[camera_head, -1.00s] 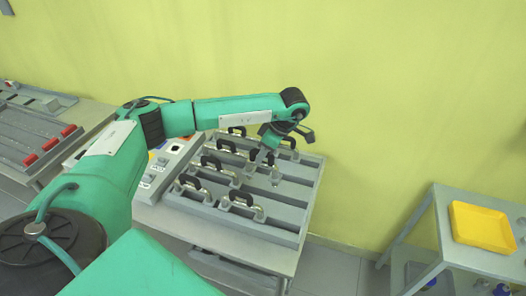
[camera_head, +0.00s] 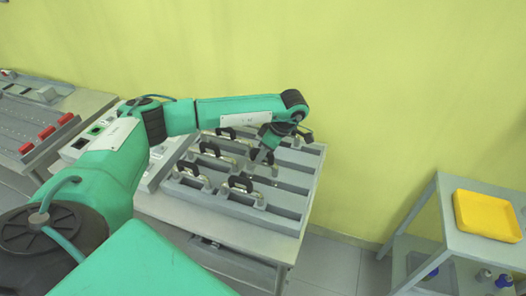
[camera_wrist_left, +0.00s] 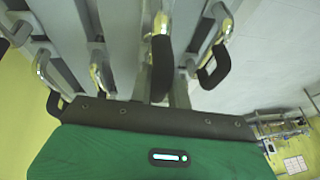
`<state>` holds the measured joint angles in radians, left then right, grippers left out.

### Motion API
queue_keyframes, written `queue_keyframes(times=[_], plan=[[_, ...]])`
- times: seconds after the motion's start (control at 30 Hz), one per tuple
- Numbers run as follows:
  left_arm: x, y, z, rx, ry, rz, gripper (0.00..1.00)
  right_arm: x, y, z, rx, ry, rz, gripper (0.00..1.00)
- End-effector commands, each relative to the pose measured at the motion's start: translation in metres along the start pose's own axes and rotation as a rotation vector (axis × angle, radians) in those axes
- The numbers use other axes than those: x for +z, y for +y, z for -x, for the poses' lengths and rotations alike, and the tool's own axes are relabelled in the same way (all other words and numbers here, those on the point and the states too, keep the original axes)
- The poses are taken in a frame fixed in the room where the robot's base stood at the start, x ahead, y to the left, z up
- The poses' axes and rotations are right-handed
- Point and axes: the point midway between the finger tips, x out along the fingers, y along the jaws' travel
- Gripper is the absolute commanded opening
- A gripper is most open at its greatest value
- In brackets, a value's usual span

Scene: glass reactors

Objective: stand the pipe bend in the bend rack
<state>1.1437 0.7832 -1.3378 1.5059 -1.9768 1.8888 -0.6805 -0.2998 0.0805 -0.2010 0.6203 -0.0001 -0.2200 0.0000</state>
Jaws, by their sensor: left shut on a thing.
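The grey bend rack (camera_head: 285,212) has long slots and lies on a bench in the head view. Several pipe bends, black in the middle with silver ends, stand in it, such as the near pipe bend (camera_head: 241,183). My left gripper (camera_head: 264,150) is shut on a pipe bend (camera_head: 263,158) over the rack's middle. The held bend (camera_wrist_left: 162,62) also shows in the left wrist view, with other bends on both sides. Whether its lower ends touch the rack I cannot tell. My right gripper is not in view.
A grey side table with a yellow tray (camera_head: 486,215) stands at the right. Another bench with red parts (camera_head: 46,132) is at the left. The yellow-green wall is close behind the rack. Slots at the rack's right side look bare.

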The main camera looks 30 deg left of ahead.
Motion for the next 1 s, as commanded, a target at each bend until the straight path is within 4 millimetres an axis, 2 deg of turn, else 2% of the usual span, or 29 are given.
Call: queue_keyframes(times=[0.5, 1.0], plan=[[0.011, 0.005, -0.026, 0.0, 0.0, 0.0, 0.0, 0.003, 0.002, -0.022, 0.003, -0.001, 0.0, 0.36], [0.012, 0.005, -0.028, 0.0, 0.0, 0.0, 0.0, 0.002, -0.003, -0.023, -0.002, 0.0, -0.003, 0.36]])
